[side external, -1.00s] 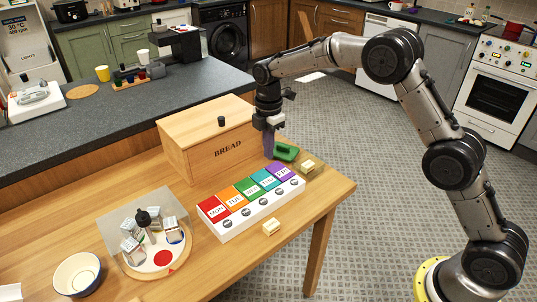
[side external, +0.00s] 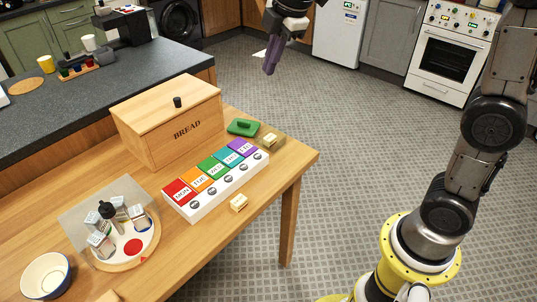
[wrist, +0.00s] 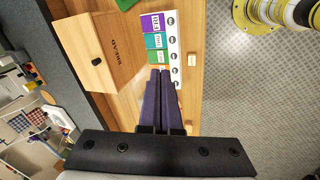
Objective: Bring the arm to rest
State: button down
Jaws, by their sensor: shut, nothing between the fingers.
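My arm's upper links run out of the top of the side external view.
Open floor (side external: 370,130) lies right.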

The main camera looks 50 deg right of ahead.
jog(key=s+d+r+m+t, duration=0.1)
jog(key=s+r+m, duration=0.15)
jog(key=s, duration=0.75)
jog(key=s+f+m, duration=0.4)
jog(key=s+m, duration=0.2)
jog(key=s, duration=0.1)
jog(key=s+f+m, duration=0.5)
jog(key=s+m, duration=0.2)
jog(key=shift+s+d+f+t, duration=0.25)
jog(key=shift+s+d+t, duration=0.05)
jog(key=shift+s, duration=0.1)
